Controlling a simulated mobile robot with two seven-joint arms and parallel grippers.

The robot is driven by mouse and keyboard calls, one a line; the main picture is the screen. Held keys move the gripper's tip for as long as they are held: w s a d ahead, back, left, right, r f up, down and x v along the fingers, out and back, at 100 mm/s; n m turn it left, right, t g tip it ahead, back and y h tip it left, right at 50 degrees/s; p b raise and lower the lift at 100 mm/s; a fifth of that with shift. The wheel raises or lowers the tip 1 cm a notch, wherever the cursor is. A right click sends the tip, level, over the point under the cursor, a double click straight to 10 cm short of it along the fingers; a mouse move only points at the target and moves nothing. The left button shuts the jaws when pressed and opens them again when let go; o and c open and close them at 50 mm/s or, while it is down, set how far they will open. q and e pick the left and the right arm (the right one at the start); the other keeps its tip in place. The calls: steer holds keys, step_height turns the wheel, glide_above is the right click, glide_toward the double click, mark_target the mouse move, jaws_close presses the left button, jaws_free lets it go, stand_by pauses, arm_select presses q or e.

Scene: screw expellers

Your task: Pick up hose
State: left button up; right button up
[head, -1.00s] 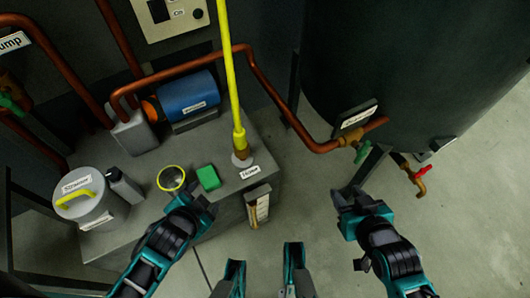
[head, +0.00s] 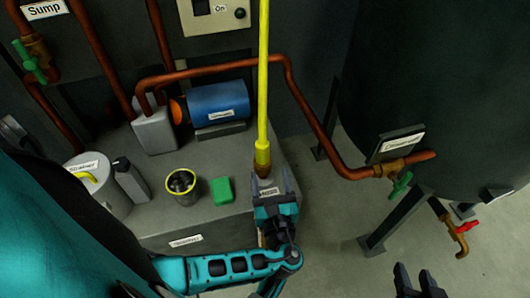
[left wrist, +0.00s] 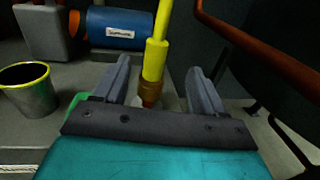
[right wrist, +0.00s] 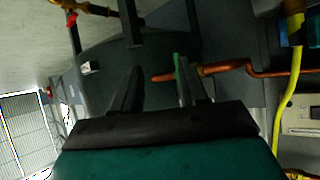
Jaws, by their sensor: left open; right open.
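The yellow hose (head: 263,80) stands upright, with its lower brass-coloured end at the right part of the grey block. My left gripper (head: 272,177) is open at the foot of the hose. In the left wrist view the hose (left wrist: 158,45) comes down between the two spread fingers (left wrist: 157,82), with a gap visible on both sides. The hose base is partly hidden by the gripper body. My right gripper (head: 416,274) is open and empty at the lower right, away from the hose. The hose (right wrist: 290,95) also shows at the right of the right wrist view.
A metal cup (head: 182,188), green sponge (head: 222,190), grey canister (head: 100,190) and blue motor (head: 218,102) stand on the block (head: 215,228). A copper pipe (head: 305,105) runs behind the hose to the dark tank (head: 430,80).

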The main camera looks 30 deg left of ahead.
mark_target(263, 149)
arm_select(q)
steer(key=b+x, duration=0.1)
steer(key=x, duration=0.5)
steer(key=shift+w+a, duration=0.3)
steer(key=b+x, duration=0.1)
steer(key=x, duration=0.1)
steer(key=b+x, duration=0.1)
steer(key=x, duration=0.2)
steer(key=shift+s+a+f, duration=0.1)
steer(key=shift+a+f, duration=0.05)
steer(key=shift+f, duration=0.05)
jaws_close()
steer(key=shift+r, duration=0.1)
